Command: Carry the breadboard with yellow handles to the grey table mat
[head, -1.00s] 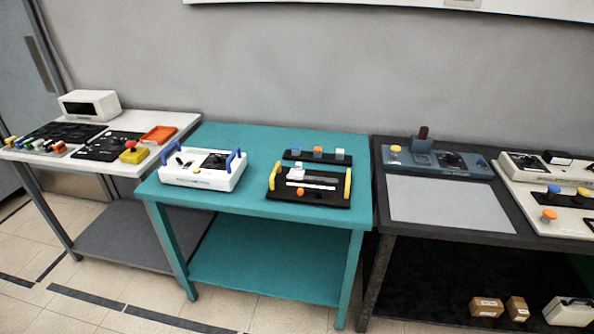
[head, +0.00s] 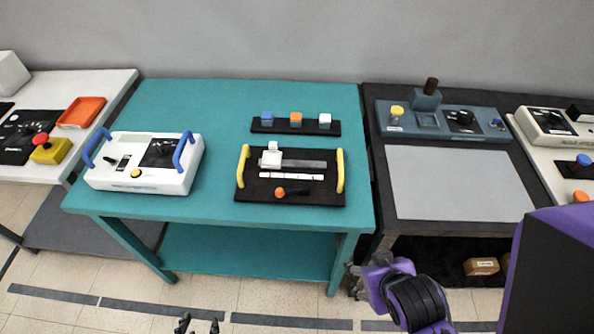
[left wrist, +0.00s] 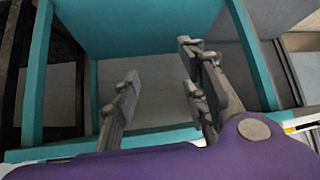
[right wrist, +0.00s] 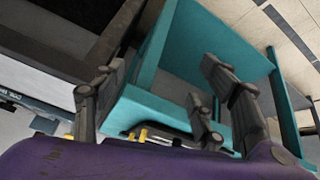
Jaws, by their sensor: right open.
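The black breadboard (head: 323,190) lies flat near the front edge of the teal table in the head view, with a yellow handle standing at its left and right ends. Its yellow handles also show in the right wrist view (right wrist: 143,134). The grey mat (head: 455,185) lies bare on the dark table to the right. My right gripper (head: 355,279) is open and empty, in front of the teal table near its right leg, apart from the breadboard. My left gripper (head: 198,324) is at the bottom edge of the head view; the left wrist view shows its fingers (left wrist: 160,98) apart with nothing between.
A white device with blue handles (head: 170,178) stands left of the breadboard on the teal table (head: 215,105). A strip with several coloured knobs (head: 296,127) lies behind the breadboard. A blue-grey control panel (head: 440,125) borders the mat's back. A narrow gap separates the tables.

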